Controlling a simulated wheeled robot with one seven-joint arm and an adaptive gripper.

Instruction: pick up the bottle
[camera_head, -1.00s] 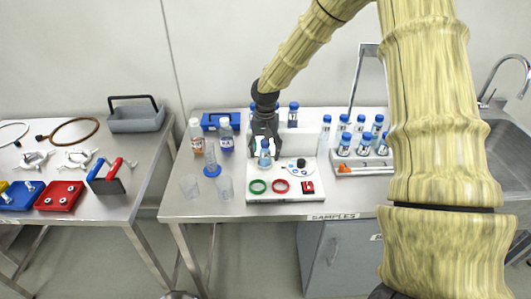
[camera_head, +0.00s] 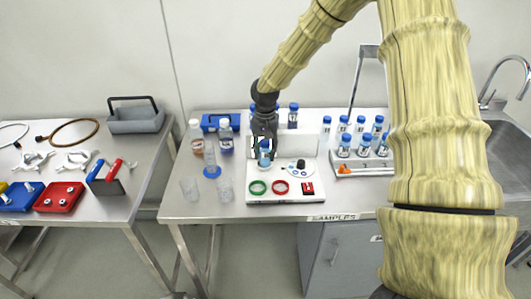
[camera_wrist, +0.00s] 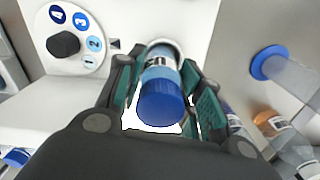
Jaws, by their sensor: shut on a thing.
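The bottle (camera_head: 264,158) is small, with a blue cap and a pale blue body. It stands upright at the white device (camera_head: 285,197) on the table. My gripper (camera_head: 264,150) comes down from above and is shut on the bottle. In the wrist view the bottle (camera_wrist: 160,92) sits between the two green-padded fingers, its blue cap toward the camera. Its lower end is at a round opening in the white device; I cannot tell how deep it sits.
A dial (camera_head: 296,167) and green and red rings lie on the device. A rack of blue-capped vials (camera_head: 362,165) is right. A grey tote (camera_head: 136,117) is on the left table.

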